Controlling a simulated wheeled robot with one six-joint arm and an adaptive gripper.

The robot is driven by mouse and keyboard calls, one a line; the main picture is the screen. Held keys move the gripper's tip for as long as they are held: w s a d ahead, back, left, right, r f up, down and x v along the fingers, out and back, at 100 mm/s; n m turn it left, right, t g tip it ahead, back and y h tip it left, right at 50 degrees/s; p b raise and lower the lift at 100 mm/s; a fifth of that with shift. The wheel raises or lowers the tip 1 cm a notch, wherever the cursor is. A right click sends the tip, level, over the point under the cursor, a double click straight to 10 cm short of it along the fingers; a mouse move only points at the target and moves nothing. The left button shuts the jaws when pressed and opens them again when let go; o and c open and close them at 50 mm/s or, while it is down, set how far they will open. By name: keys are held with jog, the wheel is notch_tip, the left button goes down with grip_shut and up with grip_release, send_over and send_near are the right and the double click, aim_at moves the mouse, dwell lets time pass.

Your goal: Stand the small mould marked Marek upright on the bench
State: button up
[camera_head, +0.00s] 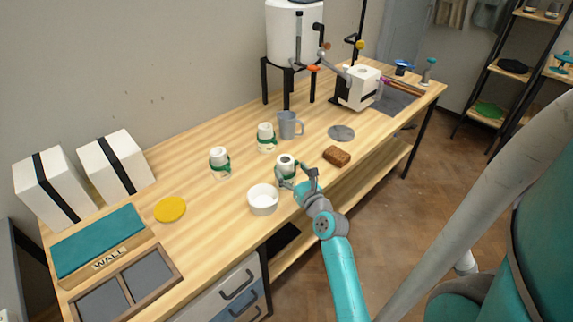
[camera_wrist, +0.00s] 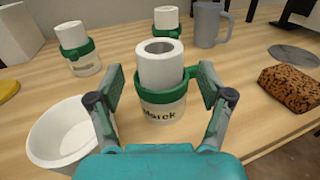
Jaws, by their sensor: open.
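The small mould marked Marek (camera_wrist: 160,104) is white with a green band and stands upright on the bench (camera_head: 226,197). In the wrist view its dark lettering faces me, and its top shows a round opening. In the head view the same mould (camera_head: 285,165) is partly behind my gripper. My gripper (camera_wrist: 160,112) is open, with one finger on each side of the mould. I cannot tell whether either finger touches it. Two similar white moulds with green bands stand upright farther back, one at left (camera_head: 220,162) and one at right (camera_head: 266,138).
A white bowl (camera_head: 263,199) stands close left of the Marek mould. A brown sponge-like block (camera_head: 337,156) lies to the right. A grey mug (camera_head: 288,125) and a grey disc (camera_head: 341,133) are behind.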

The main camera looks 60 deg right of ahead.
jog(key=s+a+f+n+y, duration=0.1)
jog(key=s+a+f+n, duration=0.1)
jog(key=s+a+n, duration=0.55)
jog(key=s+a+f+n+y, duration=0.25)
jog(key=a+n, duration=0.25)
jog(key=a, duration=0.5)
jog(key=s+a+f+n, duration=0.3)
jog(key=s+a+n, duration=0.35)
jog(key=a, duration=0.25)
jog(key=s+a+r+n+y, duration=0.3)
jog(key=s+a+n, duration=0.3)
jog(key=n, duration=0.5)
jog(key=s+a+r+n+y, duration=0.3)
jog(key=s+a+n, duration=0.3)
jog(key=n, duration=0.6)
jog(key=shift+s+r+n, duration=0.3)
jog(key=shift+s+r, duration=0.05)
jog(key=shift+s, duration=0.8)
